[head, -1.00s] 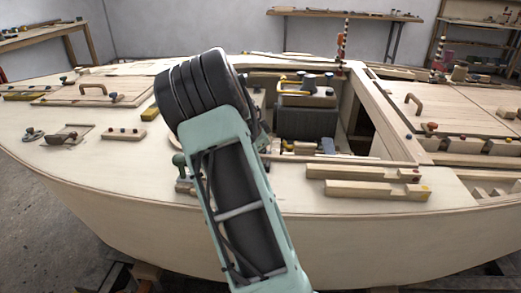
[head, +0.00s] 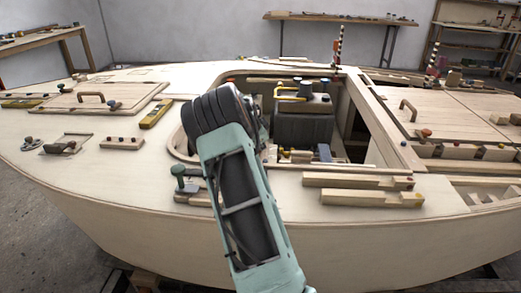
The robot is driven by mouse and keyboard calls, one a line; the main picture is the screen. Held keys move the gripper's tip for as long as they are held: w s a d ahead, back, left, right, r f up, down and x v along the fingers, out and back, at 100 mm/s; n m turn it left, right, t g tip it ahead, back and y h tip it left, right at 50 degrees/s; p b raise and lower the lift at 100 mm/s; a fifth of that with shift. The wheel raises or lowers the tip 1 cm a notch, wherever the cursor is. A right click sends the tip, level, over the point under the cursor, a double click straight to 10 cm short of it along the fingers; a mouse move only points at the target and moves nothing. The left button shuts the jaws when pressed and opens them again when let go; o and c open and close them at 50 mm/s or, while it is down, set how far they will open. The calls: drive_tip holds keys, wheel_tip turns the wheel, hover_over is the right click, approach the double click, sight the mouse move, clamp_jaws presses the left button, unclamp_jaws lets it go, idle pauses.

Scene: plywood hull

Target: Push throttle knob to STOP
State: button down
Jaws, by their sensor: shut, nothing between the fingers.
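No STOP mark can be read, and I cannot tell for certain which part is the throttle knob. A green knob (head: 178,171) on a short post stands on the near deck edge, just left of my arm. In the cockpit opening, a dark engine-like box (head: 303,125) carries a yellow bent handle and blue-grey caps. My arm rises from the bottom centre and covers the left part of the opening. My gripper is not visible; it is hidden behind the arm or outside the picture.
Long wooden blocks (head: 358,188) lie right of my arm on the near deck. A hatch with a handle (head: 92,96) is at left, a yellow block (head: 156,114) beside it. A striped post (head: 337,45) stands behind the opening.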

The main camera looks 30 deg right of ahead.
drive_tip(key=shift+w+d+p, duration=0.45)
drive_tip(key=shift+w+d, duration=0.3)
drive_tip(key=shift+w, duration=0.25)
drive_tip(key=shift+w+d+p, duration=0.4)
drive_tip(key=shift+w+d, duration=0.3)
drive_tip(key=shift+w, duration=0.3)
drive_tip(key=shift+r, duration=0.1)
drive_tip(key=shift+r, duration=0.1)
